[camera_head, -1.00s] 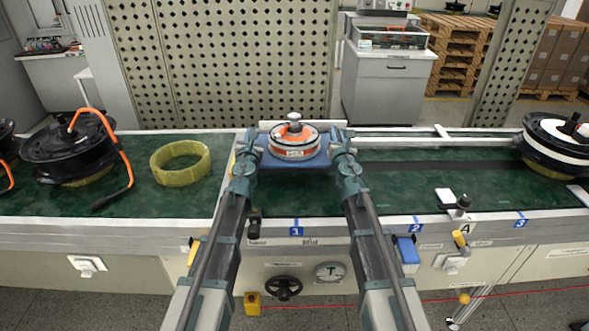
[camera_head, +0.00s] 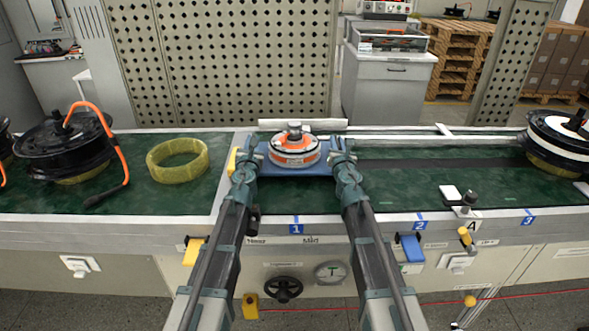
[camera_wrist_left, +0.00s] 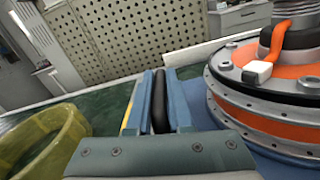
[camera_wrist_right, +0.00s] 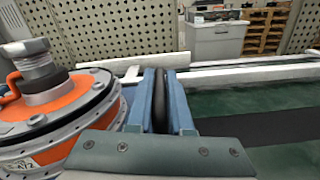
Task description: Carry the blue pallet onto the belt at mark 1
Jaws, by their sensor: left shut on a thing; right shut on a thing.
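The blue pallet (camera_head: 297,171) carries an orange and silver hub motor (camera_head: 296,152). It is level, over the far half of the green belt behind the blue mark 1 (camera_head: 296,229); I cannot tell whether it touches the belt. My left gripper (camera_head: 249,150) is shut on the pallet's left side and my right gripper (camera_head: 339,147) on its right side. In the left wrist view the motor (camera_wrist_left: 270,105) stands right of the jaws, with the pallet (camera_wrist_left: 225,145) below it. In the right wrist view the motor (camera_wrist_right: 60,110) stands left of the jaws.
A yellow ring (camera_head: 178,160) and a black motor with an orange cable (camera_head: 65,148) lie on the left. A white rail (camera_head: 300,125) runs behind the pallet. Marks 2 (camera_head: 420,226) and 3 (camera_head: 528,221) are to the right. The belt between pallet and right-hand motor (camera_head: 560,140) is mostly clear.

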